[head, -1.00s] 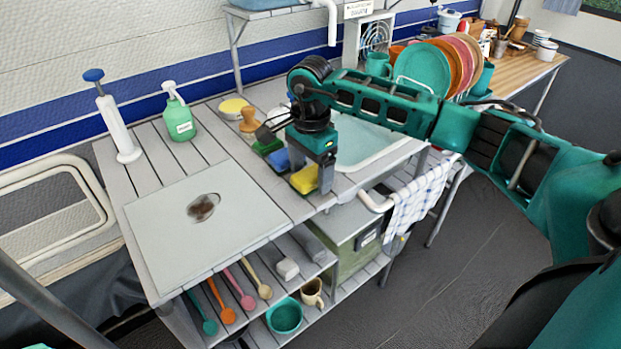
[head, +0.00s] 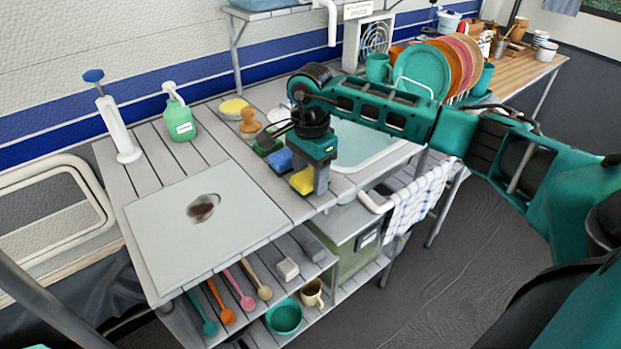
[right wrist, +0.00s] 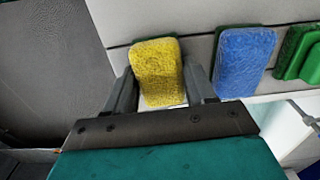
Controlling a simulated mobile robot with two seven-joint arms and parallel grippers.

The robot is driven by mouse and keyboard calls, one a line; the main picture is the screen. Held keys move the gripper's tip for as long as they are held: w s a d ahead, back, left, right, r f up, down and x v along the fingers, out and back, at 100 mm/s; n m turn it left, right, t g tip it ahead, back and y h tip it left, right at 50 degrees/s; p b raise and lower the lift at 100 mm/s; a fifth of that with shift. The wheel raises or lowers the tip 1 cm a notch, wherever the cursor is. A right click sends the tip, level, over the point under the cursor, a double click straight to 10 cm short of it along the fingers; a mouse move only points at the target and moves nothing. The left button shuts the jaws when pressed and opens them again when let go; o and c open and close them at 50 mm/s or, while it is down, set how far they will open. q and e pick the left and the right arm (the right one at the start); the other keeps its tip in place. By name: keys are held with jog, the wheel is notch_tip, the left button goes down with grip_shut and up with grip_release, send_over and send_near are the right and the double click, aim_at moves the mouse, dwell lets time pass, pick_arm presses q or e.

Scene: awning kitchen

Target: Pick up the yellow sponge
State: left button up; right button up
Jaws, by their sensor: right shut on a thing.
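The yellow sponge (head: 303,181) is at the near edge of the slatted counter, beside the sink. In the right wrist view the sponge (right wrist: 157,70) shows its yellow face with a thin green edge. My right gripper (head: 312,188) points down at it, with one finger on each side. The right wrist view shows the fingers of this gripper (right wrist: 161,95) shut on the sponge. Whether the sponge still touches the counter I cannot tell. My left gripper is not in view.
A blue sponge (right wrist: 243,62) lies close beside the yellow one, and green pads (right wrist: 297,52) lie beyond it. A wooden-handled brush (head: 249,122) stands behind. A board with a brown stain (head: 165,240) lies to the left. The sink (head: 365,148) is to the right.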

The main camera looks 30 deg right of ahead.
aim_at(311, 174)
notch_tip(311, 174, up, 20)
jog(key=p, duration=0.1)
jog(key=shift+p, duration=0.3)
